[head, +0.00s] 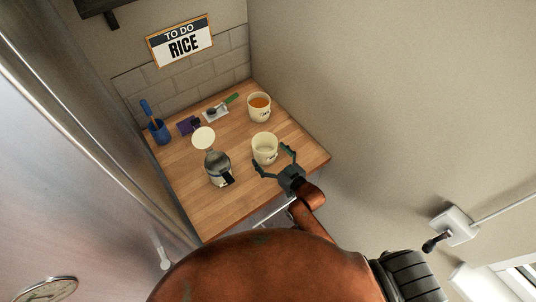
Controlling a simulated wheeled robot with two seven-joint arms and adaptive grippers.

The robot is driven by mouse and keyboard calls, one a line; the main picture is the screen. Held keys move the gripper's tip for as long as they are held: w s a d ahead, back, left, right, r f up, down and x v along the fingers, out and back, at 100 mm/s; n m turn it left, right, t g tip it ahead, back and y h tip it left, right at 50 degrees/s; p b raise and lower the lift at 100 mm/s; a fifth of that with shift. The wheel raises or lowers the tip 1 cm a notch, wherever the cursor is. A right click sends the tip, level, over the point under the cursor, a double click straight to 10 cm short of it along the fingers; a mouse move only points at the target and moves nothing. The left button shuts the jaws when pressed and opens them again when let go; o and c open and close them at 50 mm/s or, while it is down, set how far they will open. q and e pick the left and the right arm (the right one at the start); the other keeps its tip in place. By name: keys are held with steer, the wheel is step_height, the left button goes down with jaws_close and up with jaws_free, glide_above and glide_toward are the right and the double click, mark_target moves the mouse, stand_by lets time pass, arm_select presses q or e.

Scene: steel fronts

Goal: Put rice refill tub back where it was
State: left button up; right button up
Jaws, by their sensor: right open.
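A cream tub (264,146) with pale contents stands upright near the front right of the wooden counter; its label is too small to read, but it looks like the rice refill tub. My right gripper (271,160) is open at its near side, with one finger toward the left and one toward the right of it. I cannot tell whether the fingers touch it. A second cream tub (260,106) with orange contents stands behind it. A glass or steel canister (217,169) stands to the left, with a round cream lid (204,138) behind it. My left gripper is out of view.
A "TO DO RICE" sign (181,41) hangs above. Steel fronts (75,150) bound the left, a wall (380,90) the right. The counter's front left is bare.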

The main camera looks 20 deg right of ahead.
steer(key=v, duration=1.1)
steer(key=shift+s, duration=0.25)
steer(key=shift+c, duration=0.3)
stand_by(0.5)
